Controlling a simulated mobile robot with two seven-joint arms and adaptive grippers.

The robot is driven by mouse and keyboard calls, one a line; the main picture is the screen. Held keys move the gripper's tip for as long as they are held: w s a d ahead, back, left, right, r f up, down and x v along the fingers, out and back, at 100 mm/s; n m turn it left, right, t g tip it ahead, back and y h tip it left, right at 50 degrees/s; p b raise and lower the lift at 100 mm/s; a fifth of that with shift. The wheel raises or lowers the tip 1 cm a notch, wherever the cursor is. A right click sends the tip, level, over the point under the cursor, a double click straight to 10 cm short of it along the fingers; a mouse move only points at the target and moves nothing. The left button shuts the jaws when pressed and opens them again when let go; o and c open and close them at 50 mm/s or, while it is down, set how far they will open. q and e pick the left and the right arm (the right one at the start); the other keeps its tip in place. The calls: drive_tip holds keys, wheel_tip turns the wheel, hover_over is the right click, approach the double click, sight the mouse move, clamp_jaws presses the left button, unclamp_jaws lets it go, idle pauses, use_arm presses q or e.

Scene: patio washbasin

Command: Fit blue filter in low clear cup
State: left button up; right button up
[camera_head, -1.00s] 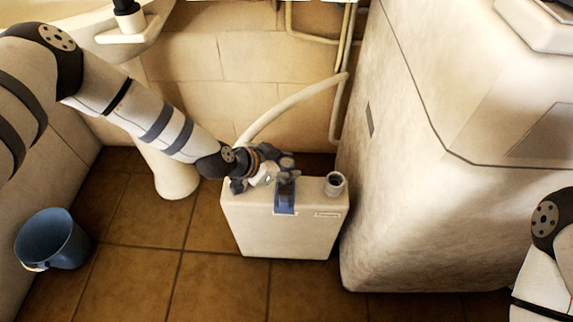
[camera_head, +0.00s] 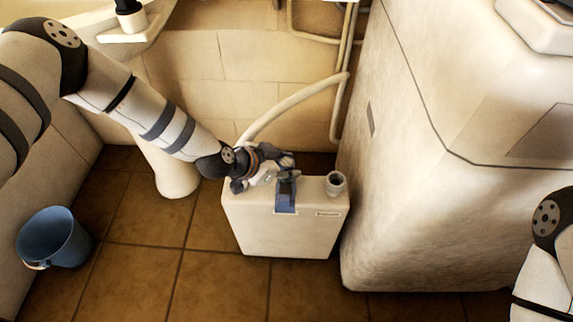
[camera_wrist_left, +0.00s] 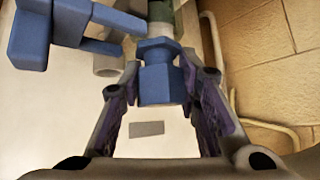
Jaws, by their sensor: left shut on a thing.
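My right gripper is out of view.
The white box (camera_head: 285,238) has an open grey neck (camera_head: 336,184) right of my gripper. A large pale machine (camera_head: 425,190) stands close on the right. A hose (camera_head: 290,104) runs behind the box. A blue bucket (camera_head: 55,238) stands on the floor at left.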

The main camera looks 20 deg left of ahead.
use_arm(q)
drive_tip(key=shift+f+b, duration=0.3)
drive_tip(key=shift+f, duration=0.25)
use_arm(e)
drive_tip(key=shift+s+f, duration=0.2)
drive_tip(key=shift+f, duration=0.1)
use_arm(q)
drive_tip(key=o, duration=0.8)
drive_tip(key=shift+r, duration=0.1)
drive_tip(key=shift+o, duration=0.2)
drive_tip(key=p+v, duration=0.6)
drive_tip(key=v, duration=0.5)
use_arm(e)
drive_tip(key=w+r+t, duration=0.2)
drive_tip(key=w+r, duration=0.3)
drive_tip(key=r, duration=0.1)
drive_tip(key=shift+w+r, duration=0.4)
